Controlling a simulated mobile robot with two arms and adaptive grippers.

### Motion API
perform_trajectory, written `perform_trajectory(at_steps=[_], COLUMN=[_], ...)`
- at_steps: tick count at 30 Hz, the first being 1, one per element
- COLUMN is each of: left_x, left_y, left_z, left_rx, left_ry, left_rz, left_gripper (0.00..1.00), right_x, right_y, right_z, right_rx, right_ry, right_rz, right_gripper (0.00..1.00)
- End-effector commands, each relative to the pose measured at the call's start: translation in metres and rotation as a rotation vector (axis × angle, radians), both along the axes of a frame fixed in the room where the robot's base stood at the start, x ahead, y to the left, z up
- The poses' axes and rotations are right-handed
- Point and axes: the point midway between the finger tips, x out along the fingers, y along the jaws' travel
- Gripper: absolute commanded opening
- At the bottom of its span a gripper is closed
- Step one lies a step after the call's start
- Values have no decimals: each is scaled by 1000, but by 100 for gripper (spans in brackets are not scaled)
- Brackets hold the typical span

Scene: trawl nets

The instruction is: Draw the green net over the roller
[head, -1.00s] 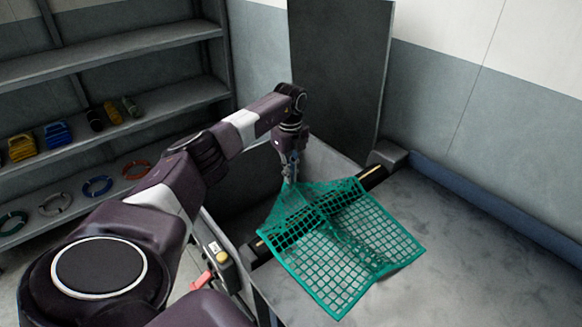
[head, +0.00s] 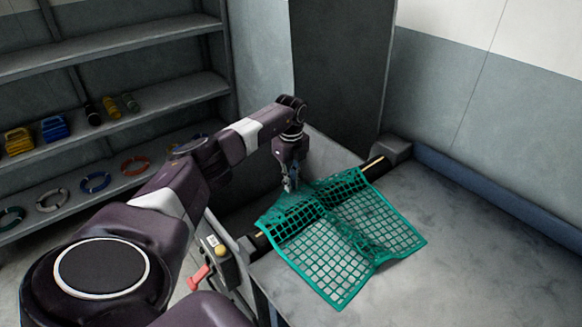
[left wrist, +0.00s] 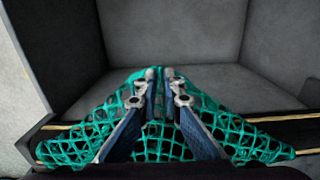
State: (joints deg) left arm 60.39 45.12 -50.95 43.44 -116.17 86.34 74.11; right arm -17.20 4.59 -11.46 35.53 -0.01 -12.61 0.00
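The green net (head: 325,262) drapes across the dark roller (head: 375,169) and spreads in folds over the grey table on the near side. The roller's ends stick out past the net on both sides; its middle is covered. My left gripper (head: 291,186) is on the far side of the roller, pointing down. In the left wrist view its fingertips (left wrist: 159,72) are together with the net's edge (left wrist: 128,84) gathered between them. The net (left wrist: 75,145) fans out from there toward the roller (left wrist: 302,124). My right gripper is not in view.
A grey bin (head: 335,152) lies beyond the roller and looks empty in the left wrist view. A control box (head: 219,262) with a red lever (head: 199,277) stands left of the table (head: 470,255). Shelves (head: 150,95) hold coils and ropes at left. The table's right part is clear.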

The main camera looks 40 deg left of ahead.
Motion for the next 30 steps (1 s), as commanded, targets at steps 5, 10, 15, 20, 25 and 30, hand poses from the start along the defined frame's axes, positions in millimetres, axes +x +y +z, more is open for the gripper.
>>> perform_trajectory(at_steps=[5,10,15,20,25,30], left_x=[0,0,0,0,0,0], left_y=[0,0,0,0,0,0], left_z=[0,0,0,0,0,0], left_rx=[0,0,0,0,0,0], left_ry=[0,0,0,0,0,0], left_rz=[0,0,0,0,0,0], left_gripper=[24,24,42,46,56,70], right_x=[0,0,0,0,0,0], right_y=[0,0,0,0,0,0], right_z=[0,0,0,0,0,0], right_rx=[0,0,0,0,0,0], right_ry=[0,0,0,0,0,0], right_rz=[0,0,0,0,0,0], right_gripper=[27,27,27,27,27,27])
